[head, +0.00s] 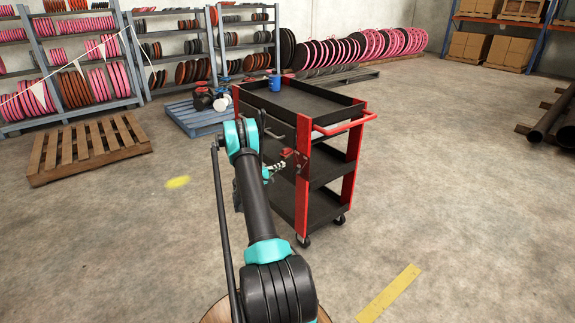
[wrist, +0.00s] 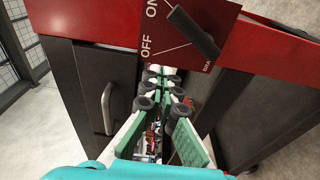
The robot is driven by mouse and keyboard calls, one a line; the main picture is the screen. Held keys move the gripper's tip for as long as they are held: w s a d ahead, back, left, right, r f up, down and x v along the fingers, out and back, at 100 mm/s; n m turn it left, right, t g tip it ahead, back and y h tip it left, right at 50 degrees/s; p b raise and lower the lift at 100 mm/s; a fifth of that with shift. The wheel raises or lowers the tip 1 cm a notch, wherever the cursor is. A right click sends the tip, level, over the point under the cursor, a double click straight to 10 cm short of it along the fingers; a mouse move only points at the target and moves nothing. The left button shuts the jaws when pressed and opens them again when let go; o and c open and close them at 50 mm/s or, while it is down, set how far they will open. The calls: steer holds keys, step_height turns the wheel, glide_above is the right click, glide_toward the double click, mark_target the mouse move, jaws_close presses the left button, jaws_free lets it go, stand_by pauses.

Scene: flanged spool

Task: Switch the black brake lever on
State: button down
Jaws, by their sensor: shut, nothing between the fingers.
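The black brake lever (wrist: 195,32) is on a red plate (wrist: 228,14) marked ON and OFF, at the top of the wrist view. The lever lies slanted, its upper-left end close to the ON label and its other end toward the lower right. My gripper (wrist: 162,82) is shut and empty, its fingers just below the plate. It looks apart from the lever, though I cannot judge the depth. In the head view my gripper (head: 280,167) is at the near end of the black and red cart (head: 328,171), partly hidden by my arm. The lever is too small to make out there.
A grey handle (wrist: 107,108) stands out from the dark panel left of my fingers. A blue cup (head: 274,83) is on the cart top. Wooden pallets (head: 88,148) and shelves of spools lie behind to the left.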

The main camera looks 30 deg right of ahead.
steer(key=shift+v, duration=2.05)
steer(key=shift+w+f, duration=0.1)
steer(key=s+a+r+m+y, duration=0.2)
steer(key=s+a+r+y, duration=0.6)
steer(key=s+a+r, duration=0.55)
steer(key=s+a+f+y, duration=0.1)
steer(key=s+a+y, duration=0.8)
steer(key=s+a, duration=1.7)
steer(key=shift+s+a+y, duration=0.2)
steer(key=shift+s+y, duration=0.1)
steer(key=shift+s, duration=0.9)
steer(key=shift+f, duration=0.1)
